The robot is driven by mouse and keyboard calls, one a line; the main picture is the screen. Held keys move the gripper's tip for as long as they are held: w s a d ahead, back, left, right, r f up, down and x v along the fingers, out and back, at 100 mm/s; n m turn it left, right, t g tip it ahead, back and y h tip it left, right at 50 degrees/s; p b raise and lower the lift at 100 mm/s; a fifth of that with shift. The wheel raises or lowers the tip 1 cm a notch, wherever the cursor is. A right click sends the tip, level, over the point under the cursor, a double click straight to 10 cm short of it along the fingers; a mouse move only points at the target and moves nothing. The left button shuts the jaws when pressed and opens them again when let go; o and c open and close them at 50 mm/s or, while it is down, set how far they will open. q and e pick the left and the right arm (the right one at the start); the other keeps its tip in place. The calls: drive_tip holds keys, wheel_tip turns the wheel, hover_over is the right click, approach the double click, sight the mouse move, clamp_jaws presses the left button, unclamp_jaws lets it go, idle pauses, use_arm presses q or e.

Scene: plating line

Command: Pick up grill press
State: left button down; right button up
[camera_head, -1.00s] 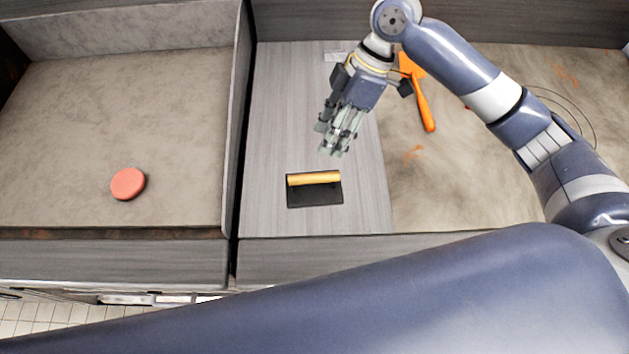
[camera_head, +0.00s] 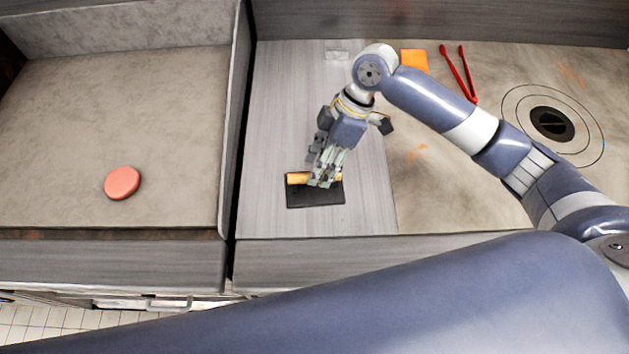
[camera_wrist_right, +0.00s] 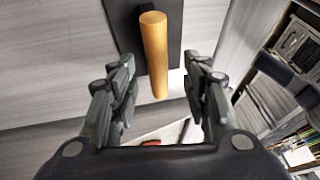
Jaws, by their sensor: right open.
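The grill press is a black flat plate (camera_head: 315,196) with a light wooden handle (camera_head: 299,178). It lies on the grey wood-grain surface in the middle of the head view. My right gripper (camera_head: 322,182) is over the handle and hides its right part. In the right wrist view, the wooden handle (camera_wrist_right: 155,55) points down between the open fingers of my right gripper (camera_wrist_right: 160,90). The fingers stand apart on both sides of it, and no grip shows. The black plate (camera_wrist_right: 173,50) shows behind the handle. My left gripper is not in view.
A pink-red disc (camera_head: 122,183) lies on the flat griddle surface (camera_head: 60,130) at left, behind a raised metal divider (camera_head: 234,130). Red tongs (camera_head: 461,75) and an orange piece (camera_head: 414,61) lie at the back right, near a round burner (camera_head: 552,124).

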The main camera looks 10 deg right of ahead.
drive_tip(key=p+x, duration=0.1)
drive_tip(key=x, duration=0.2)
drive_tip(key=shift+f, duration=0.4)
drive_tip(key=shift+a+f, duration=0.1)
drive_tip(key=shift+f, duration=0.3)
drive_tip(key=shift+c, duration=0.4)
clamp_jaws()
drive_tip(key=shift+w+r, duration=0.15)
